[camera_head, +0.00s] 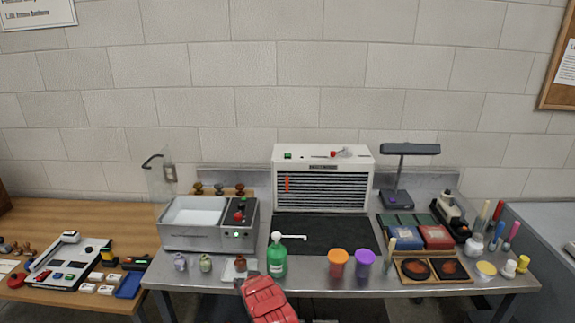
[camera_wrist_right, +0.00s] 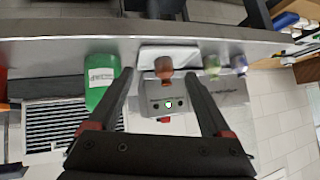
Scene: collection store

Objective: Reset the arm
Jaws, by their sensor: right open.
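My right gripper (camera_wrist_right: 160,76) is open in the right wrist view, with its two dark fingers spread wide and nothing held between them. A stamp with a brown knob (camera_wrist_right: 164,66) shows between the fingertips, on a white pad at the bench edge. The fingers look clear of it, but I cannot tell how far apart in depth. In the head view the stamp (camera_head: 240,263) stands on the steel bench's front edge. A red part of my arm rises from the bottom in front of the bench; the fingers are not clear there. My left gripper is in neither view.
A green pump bottle (camera_head: 277,257) stands close right of the stamp, with an orange cup (camera_head: 338,263) and a purple cup (camera_head: 364,262) beyond. Two small jars (camera_head: 205,262) stand to its left. A grey basin unit (camera_head: 195,220) is behind.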

